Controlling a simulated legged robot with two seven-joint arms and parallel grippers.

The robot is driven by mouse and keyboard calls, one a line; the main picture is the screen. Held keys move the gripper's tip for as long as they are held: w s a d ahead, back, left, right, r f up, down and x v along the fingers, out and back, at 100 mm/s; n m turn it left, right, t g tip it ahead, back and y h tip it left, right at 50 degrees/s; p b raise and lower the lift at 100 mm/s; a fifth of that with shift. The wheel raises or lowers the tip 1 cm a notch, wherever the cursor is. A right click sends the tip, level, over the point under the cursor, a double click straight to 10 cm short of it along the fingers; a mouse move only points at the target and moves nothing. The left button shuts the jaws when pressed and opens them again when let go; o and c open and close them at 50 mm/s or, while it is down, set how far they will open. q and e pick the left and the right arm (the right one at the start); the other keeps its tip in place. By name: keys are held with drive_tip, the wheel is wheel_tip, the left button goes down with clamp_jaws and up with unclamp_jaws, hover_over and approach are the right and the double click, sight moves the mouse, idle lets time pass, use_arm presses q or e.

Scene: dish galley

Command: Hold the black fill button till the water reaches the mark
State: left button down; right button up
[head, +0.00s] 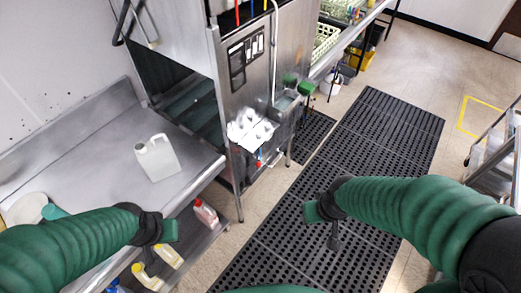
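I cannot make out the black fill button or a water mark for certain. The steel machine (240,100) at upper centre has dark panels (238,66) on its front. A small open steel basin (287,103) is fixed beside it; any water level in it is too small to tell. My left gripper (160,245) is over the front edge of the steel counter, touching nothing that I can see. My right gripper (322,222) is above the black floor mat, well short of the machine and apparently empty. The finger gaps of both are unclear.
A white jug (157,158) stands on the steel counter (105,140). A pink-red bottle (205,213) and yellow-white bottles (148,277) are on the shelf below. A blurred white patch (250,128) is on the machine's front. The black floor mat (375,140) is clear; a cart (495,150) stands right.

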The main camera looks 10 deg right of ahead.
drive_tip(key=shift+a, duration=0.25)
clamp_jaws()
idle(0.8)
